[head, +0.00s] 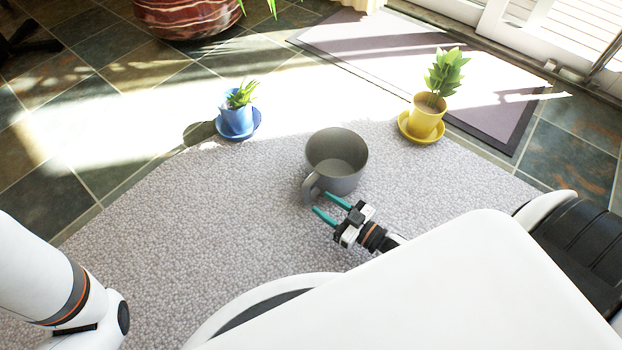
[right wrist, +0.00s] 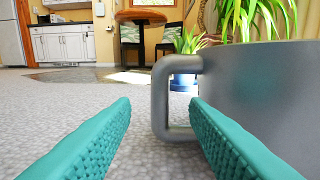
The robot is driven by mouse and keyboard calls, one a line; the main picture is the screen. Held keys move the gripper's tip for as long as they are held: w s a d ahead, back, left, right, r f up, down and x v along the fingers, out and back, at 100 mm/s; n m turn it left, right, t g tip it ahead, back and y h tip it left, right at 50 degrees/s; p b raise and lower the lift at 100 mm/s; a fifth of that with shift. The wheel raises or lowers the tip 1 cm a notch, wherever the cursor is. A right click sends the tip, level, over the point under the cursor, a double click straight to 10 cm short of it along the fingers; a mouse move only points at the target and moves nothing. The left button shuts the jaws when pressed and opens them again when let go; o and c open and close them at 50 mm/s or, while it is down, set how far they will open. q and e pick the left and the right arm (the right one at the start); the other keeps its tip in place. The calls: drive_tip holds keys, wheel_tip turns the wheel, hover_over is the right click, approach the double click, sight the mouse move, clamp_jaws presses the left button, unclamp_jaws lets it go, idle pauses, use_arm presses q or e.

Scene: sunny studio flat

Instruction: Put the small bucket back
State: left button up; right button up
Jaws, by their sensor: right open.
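The small bucket (head: 338,158) is a grey, mug-shaped container that stands upright on the grey speckled carpet, with its handle (head: 313,186) on its near left side. It looks empty inside. In the right wrist view the bucket (right wrist: 262,90) fills the right side, and its squarish handle (right wrist: 160,98) shows ahead, between the lines of the two fingers. My right gripper (head: 327,208) is open, with teal fingers, close to the bucket on its near side by the handle. It holds nothing. My left arm enters at the left edge; its gripper is out of view.
A blue pot (head: 237,119) with a spiky plant stands on a blue saucer at the back left. A yellow pot (head: 425,118) with a leafy plant stands on a yellow saucer at the back right. A mat (head: 372,48) lies behind. The carpet (head: 217,215) left of the bucket is clear.

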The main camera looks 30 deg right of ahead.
drive_tip(key=shift+p+v, duration=0.45)
drive_tip(key=shift+v, duration=1.3)
